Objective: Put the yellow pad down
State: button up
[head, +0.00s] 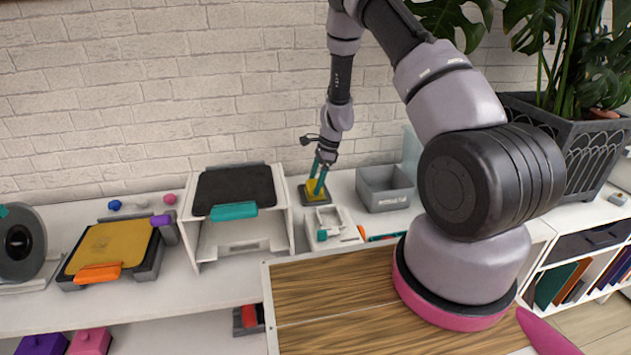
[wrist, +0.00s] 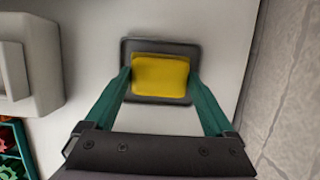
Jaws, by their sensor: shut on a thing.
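The yellow pad (wrist: 160,76) is a small block between the two teal fingers of my gripper (wrist: 161,80) in the wrist view. My gripper is shut on it. A dark square plate (wrist: 128,47) shows directly behind the pad, with its rim visible around it. In the head view the yellow pad (head: 313,188) is between the fingertips of my gripper (head: 317,183), over the dark plate (head: 318,198) on the white shelf. I cannot tell whether the pad touches the plate.
A grey open bin (head: 385,190) stands right of the plate. A small white tray (head: 331,227) with coloured bits lies in front. A white stand with a dark top (head: 234,188) is to the left. The brick wall (head: 150,90) is close behind.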

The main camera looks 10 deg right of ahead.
jog(key=o, duration=1.2)
jog(key=shift+c, duration=0.2)
jog(key=shift+r, duration=0.1)
jog(key=v, duration=1.2)
jog(key=s+r+n+t, duration=0.25)
jog(key=s+r, duration=0.25)
jog(key=r, duration=0.8)
jog(key=s+r+n+t, duration=0.1)
jog(key=s+r+n, duration=0.35)
jog(key=r, duration=0.75)
jog(key=s+d+r+n+t, duration=0.1)
jog(key=s+r, duration=0.4)
jog(key=s, duration=0.5)
jog(key=s+d+r+n+t+h, duration=0.1)
jog(key=s+r+n, duration=0.4)
jog(key=s, duration=0.5)
jog(key=shift+s+r+n+t, duration=0.3)
jog(key=shift+n+t, duration=0.2)
jog(key=shift+t, duration=0.35)
